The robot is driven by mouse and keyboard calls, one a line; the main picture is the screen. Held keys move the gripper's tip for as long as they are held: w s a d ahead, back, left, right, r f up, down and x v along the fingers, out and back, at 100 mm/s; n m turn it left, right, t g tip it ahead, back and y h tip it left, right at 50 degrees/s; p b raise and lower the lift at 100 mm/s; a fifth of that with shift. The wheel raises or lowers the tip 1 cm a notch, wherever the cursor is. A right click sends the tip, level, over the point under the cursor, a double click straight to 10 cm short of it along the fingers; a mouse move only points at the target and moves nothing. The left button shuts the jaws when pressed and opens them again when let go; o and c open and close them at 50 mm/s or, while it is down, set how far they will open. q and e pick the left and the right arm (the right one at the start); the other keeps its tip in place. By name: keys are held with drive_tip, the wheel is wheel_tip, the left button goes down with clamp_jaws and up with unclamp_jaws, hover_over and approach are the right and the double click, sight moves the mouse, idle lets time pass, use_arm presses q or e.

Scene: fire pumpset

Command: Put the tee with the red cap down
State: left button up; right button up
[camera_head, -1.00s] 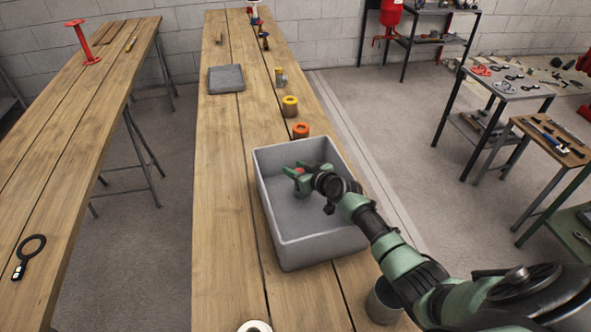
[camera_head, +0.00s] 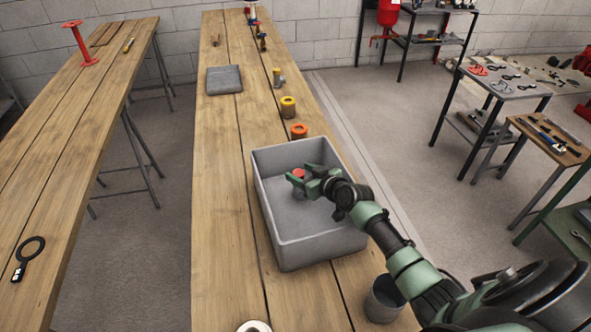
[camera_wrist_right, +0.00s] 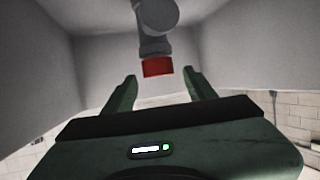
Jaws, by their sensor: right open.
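The tee with the red cap (camera_head: 298,173) stands inside the grey bin (camera_head: 262,205), near its far part, with the cap on top. Its grey body is mostly hidden behind my gripper in the head view. My right gripper (camera_head: 303,182) is open in the bin, close by the tee. In the right wrist view, the red cap (camera_wrist_right: 157,67) and grey tee body (camera_wrist_right: 157,20) appear just beyond and between the open fingertips (camera_wrist_right: 159,77), with gaps at both sides of the cap. My left gripper is not in view.
Beyond the bin stand an orange-topped fitting (camera_head: 299,131) and a yellow-topped fitting (camera_head: 288,106). A grey slab (camera_head: 225,79) lies farther back. A grey cup (camera_head: 384,300) stands beside my right arm. The bench left of the bin is clear.

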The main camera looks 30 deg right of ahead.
drive_tip(key=shift+v, duration=1.5)
